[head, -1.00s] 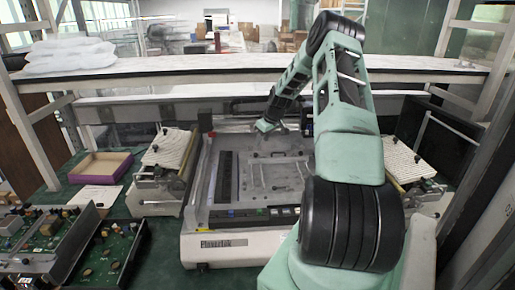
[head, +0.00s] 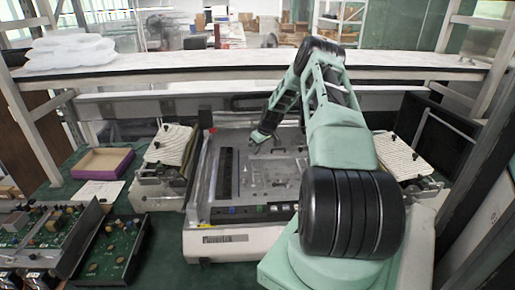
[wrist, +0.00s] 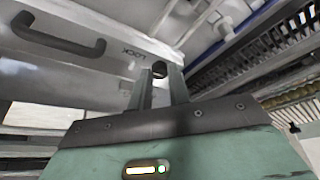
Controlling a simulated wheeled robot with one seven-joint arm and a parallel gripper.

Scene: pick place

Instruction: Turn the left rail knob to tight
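A small dark round knob (wrist: 159,68) shows in the wrist view, beside a pale panel marked LOCK (wrist: 130,51). My gripper (wrist: 160,78) has its two fingers apart, with the knob in line with the gap, at the fingertips. I cannot tell whether either finger touches it. In the head view, my gripper (head: 257,138) is over the back middle of the grey machine (head: 225,240). The knob is too small to make out there, and its setting cannot be read.
A black bar handle (wrist: 60,38) is left of the knob in the wrist view. Ribbed pale units (head: 170,145) (head: 403,155) flank the machine. A purple-edged box (head: 103,162) and circuit boards (head: 105,250) lie to the left. A shelf (head: 200,66) crosses behind.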

